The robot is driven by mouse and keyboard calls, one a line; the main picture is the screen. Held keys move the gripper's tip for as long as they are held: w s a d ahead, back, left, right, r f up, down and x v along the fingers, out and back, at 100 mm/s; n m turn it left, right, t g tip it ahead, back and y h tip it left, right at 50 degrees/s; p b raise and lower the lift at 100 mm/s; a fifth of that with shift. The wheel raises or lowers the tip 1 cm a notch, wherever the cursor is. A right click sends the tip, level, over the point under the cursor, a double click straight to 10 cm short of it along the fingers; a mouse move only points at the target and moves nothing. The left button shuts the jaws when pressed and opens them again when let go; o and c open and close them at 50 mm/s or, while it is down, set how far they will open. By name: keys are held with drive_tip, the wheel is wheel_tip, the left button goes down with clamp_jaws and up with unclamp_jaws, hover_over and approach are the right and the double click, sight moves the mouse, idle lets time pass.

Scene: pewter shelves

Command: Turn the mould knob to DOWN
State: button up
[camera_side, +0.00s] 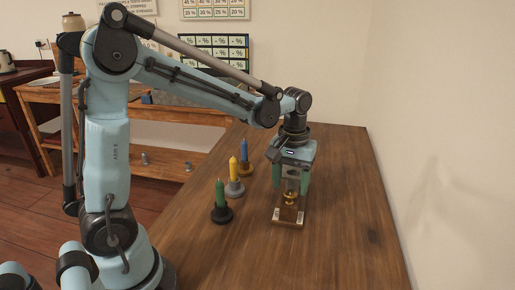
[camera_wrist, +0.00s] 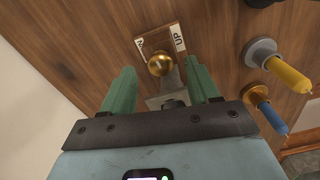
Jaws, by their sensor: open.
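The mould knob is a round brass knob (camera_wrist: 160,64) on a small wooden base (camera_wrist: 141,45) with white labels. The label on the right in the wrist view reads UP (camera_wrist: 178,38); the left label is only partly readable. In the side view the brass knob (camera_side: 290,197) sits low on its base (camera_side: 287,217), below my gripper. My gripper (camera_side: 291,184) points down over the base with green fingers. In the wrist view its fingers (camera_wrist: 161,80) are open, one on each side of the knob, with gaps visible. A grey metal part behind the knob is partly hidden.
A green candle (camera_side: 220,194), a yellow candle (camera_side: 233,170) and a blue candle (camera_side: 244,152) stand in holders on the table, left of my gripper in the side view. The table (camera_side: 345,210) is clear to the right, up to a pale wall.

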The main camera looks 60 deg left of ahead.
drive_tip(key=shift+f, duration=0.9)
